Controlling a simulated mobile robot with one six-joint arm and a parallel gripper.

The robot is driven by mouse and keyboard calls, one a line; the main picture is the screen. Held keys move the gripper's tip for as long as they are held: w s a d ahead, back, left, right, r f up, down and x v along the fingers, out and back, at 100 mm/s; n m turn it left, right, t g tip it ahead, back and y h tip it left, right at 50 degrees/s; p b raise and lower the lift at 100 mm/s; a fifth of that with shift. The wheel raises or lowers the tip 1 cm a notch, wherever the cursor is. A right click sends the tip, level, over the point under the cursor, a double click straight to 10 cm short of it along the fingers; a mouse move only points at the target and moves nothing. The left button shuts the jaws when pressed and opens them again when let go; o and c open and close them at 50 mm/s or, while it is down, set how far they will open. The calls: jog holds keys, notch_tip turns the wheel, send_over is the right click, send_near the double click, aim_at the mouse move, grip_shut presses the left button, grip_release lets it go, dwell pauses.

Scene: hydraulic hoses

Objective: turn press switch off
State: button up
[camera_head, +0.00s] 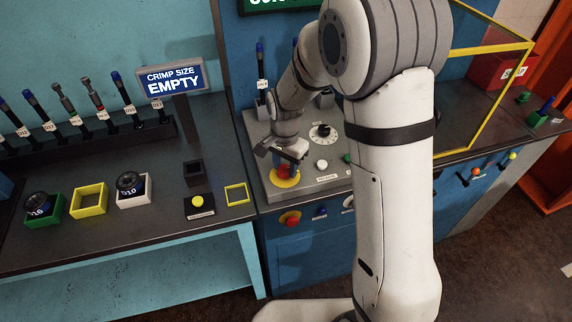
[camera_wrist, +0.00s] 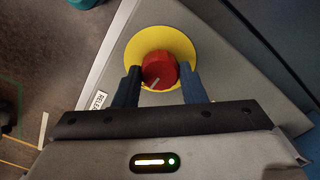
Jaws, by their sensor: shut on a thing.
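The press switch is a red rotary knob (camera_wrist: 158,70) with a pale pointer line, set on a round yellow plate (camera_wrist: 183,45). In the head view the yellow plate (camera_head: 284,182) is on the grey top of the press console, and the red knob (camera_head: 285,170) shows partly below my gripper. My gripper (camera_wrist: 160,85) points down at the knob, with one dark blue finger on each side of it. It is shut on the red knob. The knob's pointer slants toward the lower left in the wrist view. The head view also shows my gripper (camera_head: 284,165) over the plate.
A black dial (camera_head: 323,133) and a white button (camera_head: 321,165) sit close to the right of my gripper. A red knob (camera_head: 290,218) and a blue knob (camera_head: 320,212) are on the console front. A sign (camera_head: 170,80) reads "CRIMP SIZE EMPTY". My arm hides much of the console's right side.

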jog(key=n+b, duration=0.2)
jog(key=n, duration=0.2)
jog(key=shift+w, duration=0.1)
jog(key=n+b, duration=0.1)
jog(key=n, duration=0.3)
jog(key=shift+n, duration=0.3)
jog(key=n+b, duration=0.1)
jog(key=n, duration=0.3)
jog(key=shift+b, duration=0.3)
jog(key=n+b, duration=0.1)
jog(key=n, duration=0.4)
jog(key=shift+r, duration=0.1)
jog(key=o, duration=1)
